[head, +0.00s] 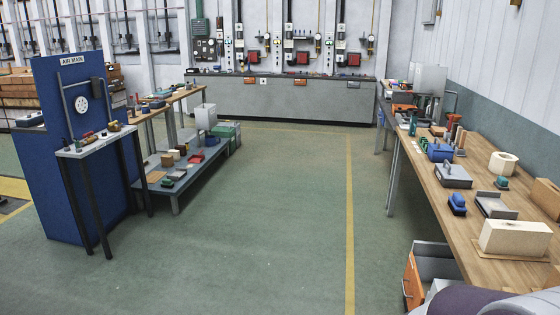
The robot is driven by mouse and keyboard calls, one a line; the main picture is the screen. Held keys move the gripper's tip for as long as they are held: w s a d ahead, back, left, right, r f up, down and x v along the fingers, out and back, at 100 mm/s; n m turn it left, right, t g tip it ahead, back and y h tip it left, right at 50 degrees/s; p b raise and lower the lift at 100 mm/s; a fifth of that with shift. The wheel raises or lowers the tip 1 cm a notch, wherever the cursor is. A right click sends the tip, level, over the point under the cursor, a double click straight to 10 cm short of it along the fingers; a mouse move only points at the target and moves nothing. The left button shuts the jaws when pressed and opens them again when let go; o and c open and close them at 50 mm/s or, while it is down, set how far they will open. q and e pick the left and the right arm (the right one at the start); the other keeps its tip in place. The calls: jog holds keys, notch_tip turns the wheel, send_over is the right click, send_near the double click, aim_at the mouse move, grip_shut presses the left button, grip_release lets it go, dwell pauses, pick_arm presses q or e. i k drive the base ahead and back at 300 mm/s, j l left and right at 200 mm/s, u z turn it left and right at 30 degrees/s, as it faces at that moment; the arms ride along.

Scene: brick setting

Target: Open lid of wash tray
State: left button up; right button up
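No label in view names the wash tray. A grey box with a flat lid and a raised handle (453,176) sits on the right-hand wooden workbench and looks shut. Neither of my grippers shows in the head view. A rounded purple and white part at the bottom right edge may be my arm.
The right workbench (482,268) also holds a grey open tray (495,205), a blue item (457,204) and a cream hexagonal ring (503,164). An orange-fronted drawer (412,284) stands below its edge. The green floor (270,220) is clear up to the left shelves.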

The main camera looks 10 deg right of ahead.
aim_at(449, 172)
jog(key=i+l+z, duration=0.2)
jog(key=i, duration=0.3)
jog(key=i+j+z, duration=0.15)
jog(key=i, duration=0.35)
jog(key=i+z, duration=0.2)
jog(key=i, duration=0.35)
jog(key=i+j+z, duration=0.15)
jog(key=i, duration=0.35)
jog(key=i+j+z, duration=0.2)
jog(key=i, duration=0.3)
jog(key=i+z, duration=0.25)
jog(key=i, duration=0.25)
jog(key=i+j+z, duration=0.25)
jog(key=i, duration=0.25)
jog(key=i+j+z, duration=0.1)
jog(key=i+z, duration=0.15)
jog(key=i, duration=0.2)
jog(key=i+z, duration=0.25)
jog(key=z, duration=0.2)
jog(key=i+j+z, duration=0.2)
jog(key=z, duration=0.25)
jog(key=i+j+z, duration=0.25)
jog(key=z, duration=0.25)
jog(key=i+j+z, duration=0.2)
jog(key=j+z, duration=0.25)
jog(key=i+l, duration=0.05)
jog(key=l, duration=0.05)
